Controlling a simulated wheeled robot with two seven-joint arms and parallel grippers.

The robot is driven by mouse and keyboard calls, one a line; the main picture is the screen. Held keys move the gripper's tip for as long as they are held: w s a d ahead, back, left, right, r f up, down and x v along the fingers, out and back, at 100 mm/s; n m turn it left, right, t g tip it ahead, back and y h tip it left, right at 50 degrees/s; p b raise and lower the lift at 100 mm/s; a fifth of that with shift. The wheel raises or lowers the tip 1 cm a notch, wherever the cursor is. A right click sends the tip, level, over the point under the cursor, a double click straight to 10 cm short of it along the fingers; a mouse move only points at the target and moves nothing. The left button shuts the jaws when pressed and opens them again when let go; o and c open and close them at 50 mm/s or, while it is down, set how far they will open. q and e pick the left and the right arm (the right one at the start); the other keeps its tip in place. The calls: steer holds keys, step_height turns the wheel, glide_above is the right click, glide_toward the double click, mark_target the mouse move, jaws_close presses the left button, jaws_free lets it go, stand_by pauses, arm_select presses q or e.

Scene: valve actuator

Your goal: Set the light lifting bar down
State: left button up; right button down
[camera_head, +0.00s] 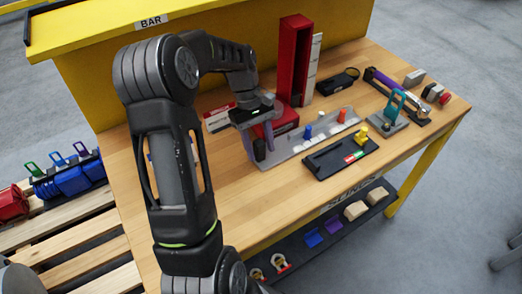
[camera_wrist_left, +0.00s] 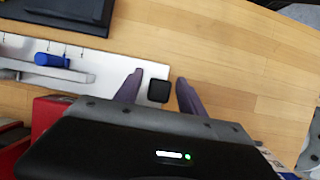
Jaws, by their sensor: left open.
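My left gripper (camera_head: 259,138) is over the near left end of a pale grey rack (camera_head: 296,149) on the wooden table. In the left wrist view its two purple-grey fingers (camera_wrist_left: 157,88) are apart. A small black block (camera_wrist_left: 158,91) shows between them, with gaps on both sides. A light grey bar-like piece (camera_wrist_left: 40,69) lies along the pale plate, with a blue cylinder (camera_wrist_left: 51,60) beside it. I cannot tell for sure whether this piece is the light lifting bar. My right gripper is not in view.
A red upright holder (camera_head: 291,65) stands behind the rack. A black tray (camera_head: 340,156) lies in front. A purple-and-silver tool (camera_head: 397,92) and a teal-handled item (camera_head: 395,107) are at right. A yellow shelf labelled BAR (camera_head: 110,27) is at back left. The front left tabletop is clear.

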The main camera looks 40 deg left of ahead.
arm_select(q)
steer(key=p+v, duration=0.1)
steer(key=v, duration=0.5)
steer(key=shift+r, duration=0.2)
steer(key=shift+o, duration=0.4)
steer(key=shift+f, duration=0.1)
